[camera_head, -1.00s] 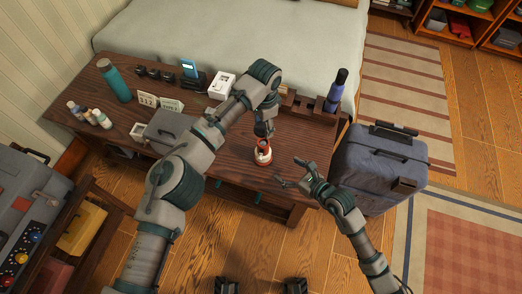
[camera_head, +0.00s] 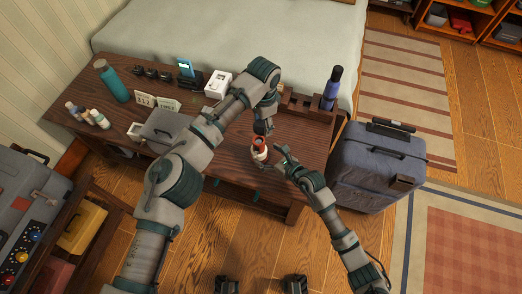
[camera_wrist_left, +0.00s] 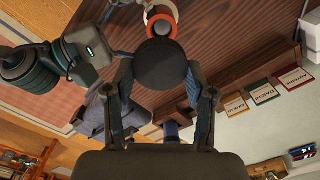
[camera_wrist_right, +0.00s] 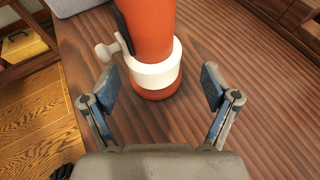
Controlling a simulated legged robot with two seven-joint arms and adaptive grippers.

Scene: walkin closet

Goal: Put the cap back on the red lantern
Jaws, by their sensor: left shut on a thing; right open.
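The red lantern (camera_head: 258,152) stands upright near the desk's front edge. In the right wrist view the lantern (camera_wrist_right: 152,35) shows a red-orange body, a white band and a white side knob. My left gripper (camera_head: 263,128) is above it in the head view. In the left wrist view the left gripper (camera_wrist_left: 162,95) is shut on a dark round cap (camera_wrist_left: 162,65). My right gripper (camera_head: 279,156) is open beside the lantern. In the right wrist view its fingers (camera_wrist_right: 155,90) flank the lantern's base without visible contact.
The wooden desk (camera_head: 225,160) also holds a grey case (camera_head: 168,128), a teal bottle (camera_head: 112,80), small bottles, a white box (camera_head: 218,84) and a rack with a dark blue bottle (camera_head: 333,88). A suitcase (camera_head: 375,168) stands right of the desk.

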